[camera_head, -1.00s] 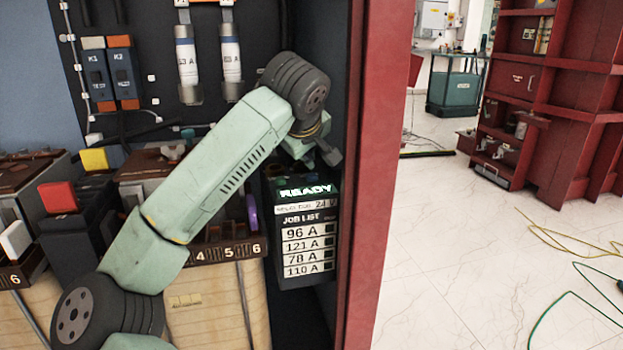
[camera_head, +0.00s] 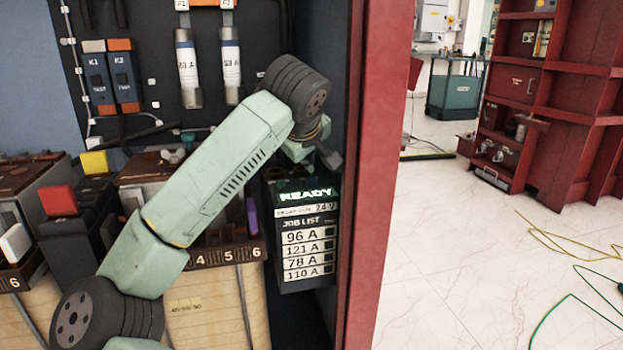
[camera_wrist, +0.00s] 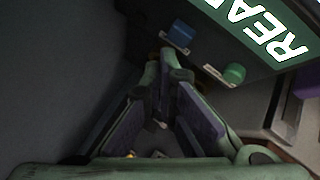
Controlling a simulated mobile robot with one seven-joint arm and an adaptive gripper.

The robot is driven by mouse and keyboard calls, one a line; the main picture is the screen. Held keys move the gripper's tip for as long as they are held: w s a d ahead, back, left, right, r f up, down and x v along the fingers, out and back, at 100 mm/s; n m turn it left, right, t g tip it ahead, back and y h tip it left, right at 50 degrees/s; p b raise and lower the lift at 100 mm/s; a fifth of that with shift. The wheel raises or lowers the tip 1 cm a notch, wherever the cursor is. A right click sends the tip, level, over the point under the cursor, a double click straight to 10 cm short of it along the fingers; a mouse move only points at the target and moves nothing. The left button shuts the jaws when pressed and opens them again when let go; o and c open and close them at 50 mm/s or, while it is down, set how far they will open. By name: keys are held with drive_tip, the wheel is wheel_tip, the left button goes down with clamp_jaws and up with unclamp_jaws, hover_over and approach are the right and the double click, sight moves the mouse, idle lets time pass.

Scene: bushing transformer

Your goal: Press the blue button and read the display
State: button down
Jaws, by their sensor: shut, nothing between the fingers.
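In the wrist view a blue button (camera_wrist: 181,33) sits on a dark panel, with a green button (camera_wrist: 235,73) to its lower right. Each has a small label strip. My gripper (camera_wrist: 167,62) is shut and empty; its fingertips are close to the blue button, just below it in the picture, and I see no clear contact. The lit display (camera_wrist: 268,32) reads READY in part there. The buttons are hidden there.
A red cabinet edge (camera_head: 375,170) stands right of the display unit. Brown terminal blocks (camera_head: 225,257) and a purple-handled part (camera_head: 251,214) are to its left. Two white cylinders (camera_head: 188,68) hang above. The floor at right is open, with loose cables (camera_head: 585,300).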

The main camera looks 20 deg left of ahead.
sight(307, 179)
drive_tip(key=shift+f+b, duration=0.3)
drive_tip(key=shift+f, duration=0.15)
drive_tip(key=shift+f+b, duration=0.35)
drive_tip(key=shift+f, duration=0.1)
idle(0.7)
idle(0.3)
drive_tip(key=shift+r+p, duration=0.75)
drive_tip(key=shift+r, duration=0.15)
wheel_tip(307, 179, up, 5)
drive_tip(key=p, duration=0.4)
drive_tip(key=shift+s+f, duration=0.1)
idle(0.5)
